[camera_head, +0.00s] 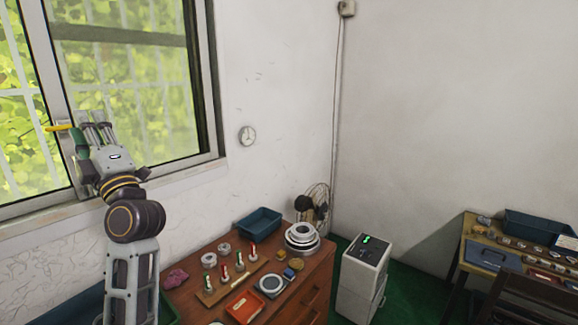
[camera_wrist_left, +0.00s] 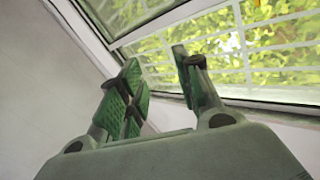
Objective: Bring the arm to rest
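My left arm comes up from the bottom left in the head view, in front of the window. My left gripper (camera_head: 80,130) is raised well above the table, beside the window frame. In the left wrist view the green-padded fingers of this gripper (camera_wrist_left: 162,88) stand apart with nothing between them. Window and wall show behind them. My right gripper is not in either view.
A second table with a blue bin (camera_head: 540,227) is at far right.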

